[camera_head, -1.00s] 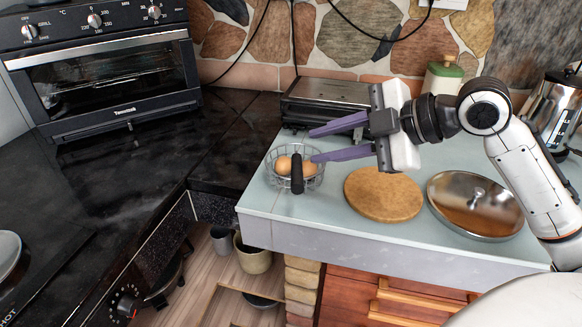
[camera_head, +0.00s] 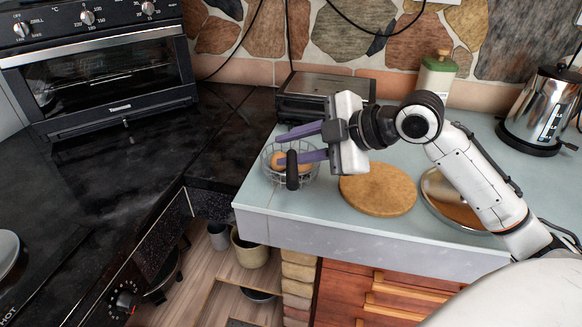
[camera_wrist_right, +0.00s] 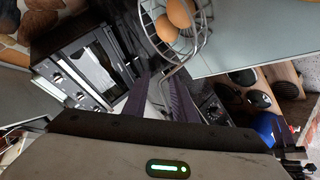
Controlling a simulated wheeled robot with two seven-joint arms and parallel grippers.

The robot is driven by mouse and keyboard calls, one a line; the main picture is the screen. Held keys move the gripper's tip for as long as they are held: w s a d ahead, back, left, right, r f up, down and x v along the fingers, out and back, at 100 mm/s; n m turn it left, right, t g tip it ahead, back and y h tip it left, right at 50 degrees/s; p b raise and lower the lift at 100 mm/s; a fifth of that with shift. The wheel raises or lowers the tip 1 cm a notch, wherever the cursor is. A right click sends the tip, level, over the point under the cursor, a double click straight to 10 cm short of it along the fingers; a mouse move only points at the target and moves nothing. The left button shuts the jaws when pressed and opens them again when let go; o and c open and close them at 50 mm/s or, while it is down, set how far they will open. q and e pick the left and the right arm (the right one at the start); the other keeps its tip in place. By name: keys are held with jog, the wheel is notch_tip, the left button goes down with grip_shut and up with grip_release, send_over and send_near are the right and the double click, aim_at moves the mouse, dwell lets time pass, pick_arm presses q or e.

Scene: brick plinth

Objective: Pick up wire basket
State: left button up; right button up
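The wire basket (camera_head: 303,173) stands on the light countertop near its left front corner, with brown eggs (camera_head: 280,162) inside and a dark handle (camera_head: 292,170) at its front. In the right wrist view the wire basket (camera_wrist_right: 196,45) holds two visible eggs (camera_wrist_right: 172,18). My right gripper (camera_head: 280,148) has its purple fingers spread, pointing left over the basket, and partly hides the basket and eggs. In the right wrist view its fingers (camera_wrist_right: 158,92) are apart with nothing clearly held between them. My left gripper is not in view.
A round cork board (camera_head: 378,190) and a steel pan (camera_head: 450,200) lie right of the basket. A dark appliance (camera_head: 320,88) stands behind it, with a kettle (camera_head: 540,108) far right. The black counter (camera_head: 110,190) on the left is mostly clear.

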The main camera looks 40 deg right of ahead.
grip_shut()
jog(key=shift+r, duration=0.1)
dwell(1.1)
